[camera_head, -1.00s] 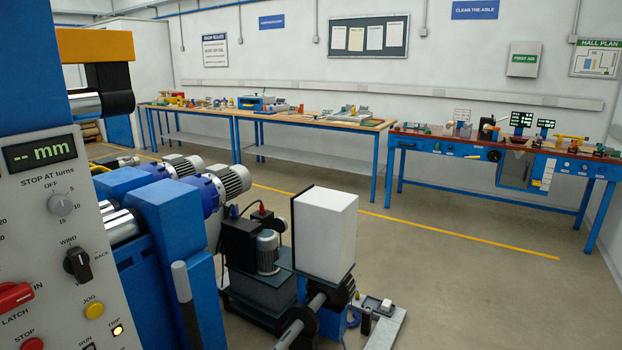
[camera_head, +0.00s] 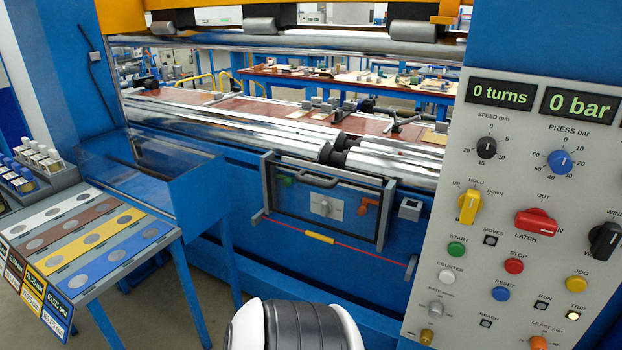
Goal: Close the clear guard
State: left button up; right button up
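A clear guard (camera_head: 350,228), a see-through panel in a dark frame, is on the blue front of the machine below the rollers. A dark bar handle (camera_head: 305,180) runs along its upper part. Through the panel I see a grey plate with a round knob (camera_head: 324,207), and an orange part at its right. The guard sits below the roller opening, which is uncovered. Neither of my grippers is in view. A white and black rounded part at the bottom middle looks like my own arm.
A control panel (camera_head: 480,240) with knobs and buttons stands at the right. A clear-sided blue trough (camera_head: 140,185) and a table with coloured strips (camera_head: 85,245) stand at the left. A red line with a yellow sleeve (camera_head: 319,238) runs below the guard.

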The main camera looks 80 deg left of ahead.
aim_at(299, 177)
jog(key=u, duration=2.55)
